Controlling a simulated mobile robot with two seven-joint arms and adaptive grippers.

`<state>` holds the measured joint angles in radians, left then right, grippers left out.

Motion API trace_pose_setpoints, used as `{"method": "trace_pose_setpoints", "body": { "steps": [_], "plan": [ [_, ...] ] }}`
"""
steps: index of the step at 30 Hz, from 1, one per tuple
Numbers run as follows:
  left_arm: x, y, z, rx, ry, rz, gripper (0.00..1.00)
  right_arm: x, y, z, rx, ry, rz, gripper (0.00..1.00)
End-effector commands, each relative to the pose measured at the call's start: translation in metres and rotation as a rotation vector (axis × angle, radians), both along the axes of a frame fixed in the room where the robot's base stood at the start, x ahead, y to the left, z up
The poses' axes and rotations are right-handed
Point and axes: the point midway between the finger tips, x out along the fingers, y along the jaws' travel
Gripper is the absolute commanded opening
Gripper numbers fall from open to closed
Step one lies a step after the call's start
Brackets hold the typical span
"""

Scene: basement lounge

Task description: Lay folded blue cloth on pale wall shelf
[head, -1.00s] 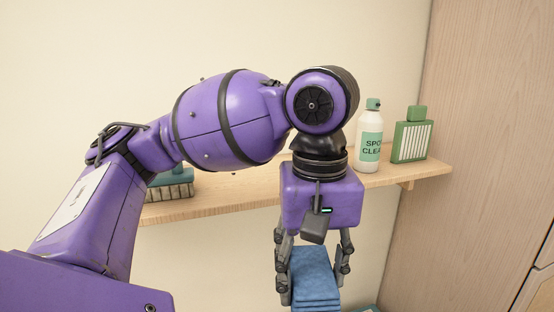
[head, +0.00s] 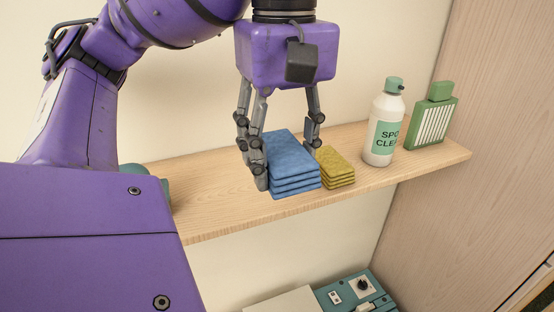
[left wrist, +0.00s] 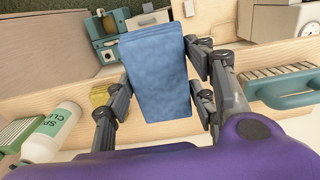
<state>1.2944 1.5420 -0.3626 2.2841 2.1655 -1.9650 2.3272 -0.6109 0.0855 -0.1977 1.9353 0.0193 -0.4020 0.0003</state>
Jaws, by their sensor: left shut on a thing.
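The folded blue cloth (head: 292,168) is a layered stack held between the fingers of my left gripper (head: 286,166). In the head view it is over the front part of the pale wall shelf (head: 215,207), between my arm and a yellow folded stack. I cannot tell whether its underside touches the shelf. In the left wrist view the cloth (left wrist: 155,72) sits between the fingers, with the pale shelf (left wrist: 55,88) behind it. My right gripper is not in view.
The yellow stack (head: 336,168) is close to the right finger. A spot cleaner bottle (head: 384,130) and a green container (head: 433,120) stand farther right. A brush (left wrist: 285,85) lies on the shelf's other side. Bare shelf lies left of the cloth. A teal device (head: 357,290) is below.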

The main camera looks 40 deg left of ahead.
Motion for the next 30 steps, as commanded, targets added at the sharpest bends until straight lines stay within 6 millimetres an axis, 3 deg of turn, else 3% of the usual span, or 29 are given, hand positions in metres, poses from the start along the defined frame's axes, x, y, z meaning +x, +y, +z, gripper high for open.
{"method": "trace_pose_setpoints", "body": {
  "steps": [10, 16, 22, 26, 30],
  "plan": [
    [0.048, 0.048, -0.037, 0.0, 0.017, 0.009, 0.25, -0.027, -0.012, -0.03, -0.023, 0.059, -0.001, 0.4],
    [0.076, 0.077, -0.066, 0.002, 0.015, 0.007, 0.25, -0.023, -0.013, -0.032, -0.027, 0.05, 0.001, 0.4],
    [0.09, 0.09, -0.087, 0.0, 0.004, 0.002, 0.25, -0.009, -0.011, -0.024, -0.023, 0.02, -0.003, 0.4],
    [0.094, 0.094, -0.094, 0.0, 0.004, 0.003, 0.25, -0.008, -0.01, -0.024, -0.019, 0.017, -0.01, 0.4],
    [0.098, 0.098, -0.114, 0.001, 0.008, 0.001, 0.25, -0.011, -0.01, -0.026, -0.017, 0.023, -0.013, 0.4]
  ]
}}
